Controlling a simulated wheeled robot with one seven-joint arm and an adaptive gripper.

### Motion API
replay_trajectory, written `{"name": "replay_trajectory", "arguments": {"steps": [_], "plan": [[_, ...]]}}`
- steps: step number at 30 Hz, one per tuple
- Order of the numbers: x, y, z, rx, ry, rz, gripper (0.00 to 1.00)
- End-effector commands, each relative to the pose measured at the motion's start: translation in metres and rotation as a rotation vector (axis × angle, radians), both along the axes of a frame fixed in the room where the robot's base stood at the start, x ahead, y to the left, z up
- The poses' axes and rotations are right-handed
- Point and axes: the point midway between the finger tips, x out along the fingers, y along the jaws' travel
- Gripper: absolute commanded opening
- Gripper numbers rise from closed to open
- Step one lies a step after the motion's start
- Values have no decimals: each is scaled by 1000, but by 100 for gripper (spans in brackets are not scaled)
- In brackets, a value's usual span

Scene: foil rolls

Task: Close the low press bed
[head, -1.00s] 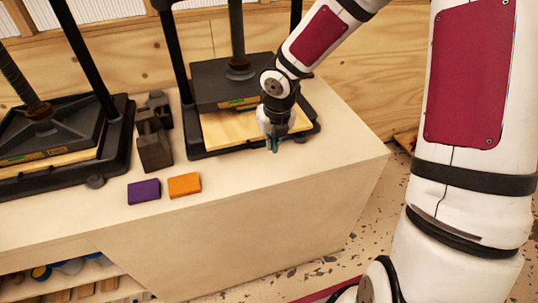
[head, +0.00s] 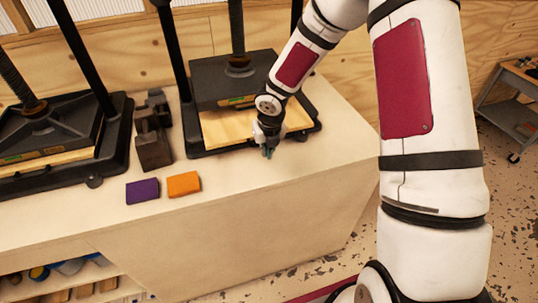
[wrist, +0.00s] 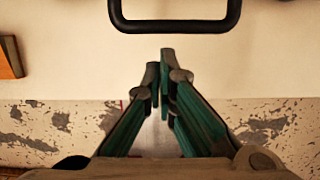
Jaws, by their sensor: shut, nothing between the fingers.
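The right-hand press (head: 225,88) is dark metal on a pale bench. A light wooden board (head: 228,127) shows on its bed, sticking out in front of the raised dark plate. I cannot tell for sure which press the task calls low. My gripper (head: 268,153) hangs over the bench in front of this press, near its front right edge. In the wrist view my gripper (wrist: 160,58) has its green fingers together and empty. A black U-shaped handle (wrist: 180,27) lies just ahead of the fingertips, apart from them. My wrist hides part of the bed's front in the head view.
A left-hand press (head: 60,135) stands on the same bench. Dark metal weights (head: 152,140) sit between the presses. A purple block (head: 142,191) and an orange block (head: 184,184) lie in front. The bench front right is clear. A cart (head: 510,110) stands far right.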

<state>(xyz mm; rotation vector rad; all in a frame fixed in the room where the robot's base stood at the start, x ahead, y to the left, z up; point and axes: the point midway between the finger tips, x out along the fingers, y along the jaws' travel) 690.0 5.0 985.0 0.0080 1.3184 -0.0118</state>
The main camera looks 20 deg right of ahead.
Motion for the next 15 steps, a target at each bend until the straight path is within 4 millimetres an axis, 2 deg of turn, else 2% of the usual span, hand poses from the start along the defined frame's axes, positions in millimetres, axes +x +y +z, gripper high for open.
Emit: {"name": "replay_trajectory", "arguments": {"steps": [15], "plan": [[9, 0, 1, 0, 0, -1, 0]]}}
